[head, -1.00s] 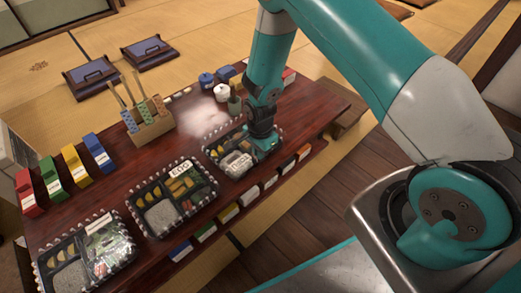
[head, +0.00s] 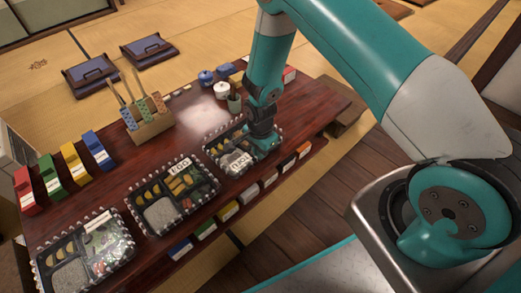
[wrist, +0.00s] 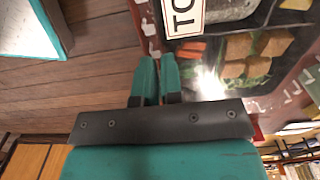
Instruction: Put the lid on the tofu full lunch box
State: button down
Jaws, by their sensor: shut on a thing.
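The tofu lunch box (head: 213,150) is the rightmost of three dark compartment boxes near the table's front edge in the head view. A clear lid with a white TOFU label (head: 240,160) lies over its near part. In the wrist view I see the label's first letters (wrist: 183,17), brown tofu cubes (wrist: 240,50) and orange pieces under shiny clear plastic. My gripper (head: 262,148) points down at the box's right end. In the wrist view its teal fingers (wrist: 157,75) are nearly together, shut on the lid's edge. I cannot tell whether the lid is fully seated.
The egg lunch box (head: 135,192) stands to the left, and another box (head: 48,270) farther left. A utensil holder (head: 150,128), white pot (head: 222,90) and grey cup (head: 235,103) stand behind. Colored cartons (head: 75,166) line the left side. The mid-table is clear.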

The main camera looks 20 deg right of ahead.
jog(key=shift+f, duration=0.5)
dwell(0.8)
dwell(0.4)
jog(key=c, duration=0.6)
grip_release()
jog(key=shift+c, duration=0.2)
jog(key=shift+r+p, duration=3.35)
jog(key=shift+r, duration=0.7)
